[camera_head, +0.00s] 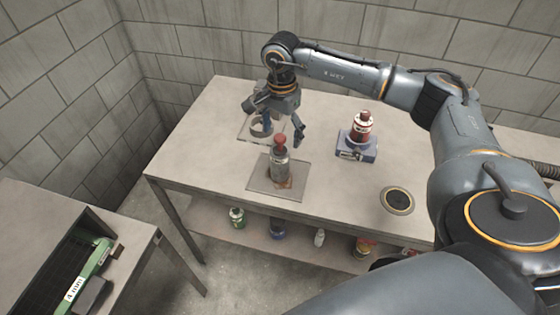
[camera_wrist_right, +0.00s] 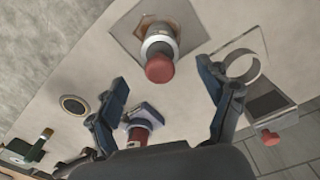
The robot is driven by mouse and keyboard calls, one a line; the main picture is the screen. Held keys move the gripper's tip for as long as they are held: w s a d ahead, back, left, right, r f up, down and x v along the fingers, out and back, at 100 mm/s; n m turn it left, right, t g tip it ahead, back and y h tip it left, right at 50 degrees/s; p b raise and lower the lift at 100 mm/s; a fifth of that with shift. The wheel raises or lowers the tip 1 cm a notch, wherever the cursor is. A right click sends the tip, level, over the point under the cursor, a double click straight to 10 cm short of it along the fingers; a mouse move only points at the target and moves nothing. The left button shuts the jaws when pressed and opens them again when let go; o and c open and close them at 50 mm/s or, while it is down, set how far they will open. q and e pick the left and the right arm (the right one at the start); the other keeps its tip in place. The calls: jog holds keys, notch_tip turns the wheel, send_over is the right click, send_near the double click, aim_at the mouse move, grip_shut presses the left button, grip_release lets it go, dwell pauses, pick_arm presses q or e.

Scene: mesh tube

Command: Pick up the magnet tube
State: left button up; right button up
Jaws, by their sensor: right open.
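No label marks the magnet tube, so I cannot tell for sure which object it is. A grey cylinder with a red knob (camera_head: 280,165) stands upright on a square plate (camera_head: 262,185). It also shows in the right wrist view (camera_wrist_right: 159,62), at the top middle. A red and white bottle-like tube (camera_head: 362,128) stands on a blue base (camera_head: 357,150) further right. My right gripper (camera_head: 277,125) is open and empty, above the table just behind the grey cylinder. In the right wrist view the cylinder appears beyond the open fingers (camera_wrist_right: 163,75). My left gripper is out of view.
A clear square plate with a ring (camera_head: 246,130) lies behind the grey cylinder. A dark round disc (camera_head: 397,200) lies at the table's right front. Several containers, one green (camera_head: 237,217), stand on the shelf below. A side bench (camera_head: 30,215) is at left.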

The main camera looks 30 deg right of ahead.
aim_at(280, 149)
jog(key=shift+f, duration=0.85)
jog(key=f, duration=0.1)
jog(key=f+p, duration=0.1)
jog(key=f, duration=0.1)
jog(key=f+p, duration=0.1)
jog(key=f, duration=0.1)
jog(key=shift+a, duration=0.25)
jog(key=shift+f, duration=0.25)
grip_shut()
